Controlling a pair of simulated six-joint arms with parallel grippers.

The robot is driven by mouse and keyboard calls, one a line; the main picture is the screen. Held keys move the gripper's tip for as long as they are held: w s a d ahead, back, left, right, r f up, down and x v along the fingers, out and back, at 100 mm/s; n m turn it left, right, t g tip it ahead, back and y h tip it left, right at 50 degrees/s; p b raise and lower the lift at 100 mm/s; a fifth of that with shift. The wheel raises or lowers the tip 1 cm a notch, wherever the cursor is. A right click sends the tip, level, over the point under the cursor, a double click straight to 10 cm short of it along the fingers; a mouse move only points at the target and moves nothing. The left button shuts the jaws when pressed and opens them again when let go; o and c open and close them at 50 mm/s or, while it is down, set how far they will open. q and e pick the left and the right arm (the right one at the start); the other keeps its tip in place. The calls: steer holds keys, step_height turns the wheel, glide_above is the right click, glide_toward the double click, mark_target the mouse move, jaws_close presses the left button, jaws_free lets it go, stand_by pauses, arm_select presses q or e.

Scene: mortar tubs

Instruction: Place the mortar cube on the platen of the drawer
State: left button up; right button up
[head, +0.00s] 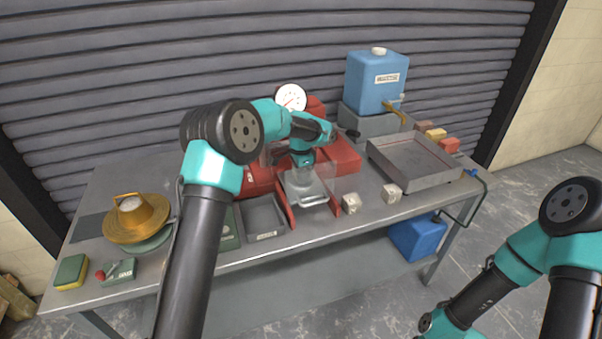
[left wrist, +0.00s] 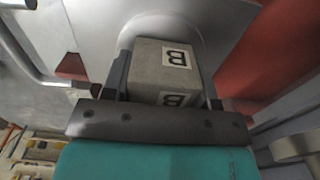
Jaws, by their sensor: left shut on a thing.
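A grey mortar cube (left wrist: 160,68) with white "B" labels is held between the fingers of my left gripper (left wrist: 163,92) in the left wrist view. A pale round platen (left wrist: 148,24) shows just behind the cube; I cannot tell whether they touch. In the head view my left gripper (head: 302,168) reaches down over the drawer (head: 311,203) at the front of the red press (head: 340,156); the cube is hard to make out there. My right gripper is not in view, only parts of the right arm.
Two pale cubes (head: 351,203) (head: 391,193) stand on the table right of the drawer. A metal tray (head: 415,163) lies further right, a blue tank (head: 376,82) behind. A grey bin (head: 262,217) is left of the drawer. A brass-coloured pan (head: 136,219) stands far left.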

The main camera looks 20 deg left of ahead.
arm_select(q)
steer(key=shift+f, duration=0.1)
steer(key=o, duration=1.1)
step_height(320, 180, up, 12)
steer(key=shift+r, duration=0.15)
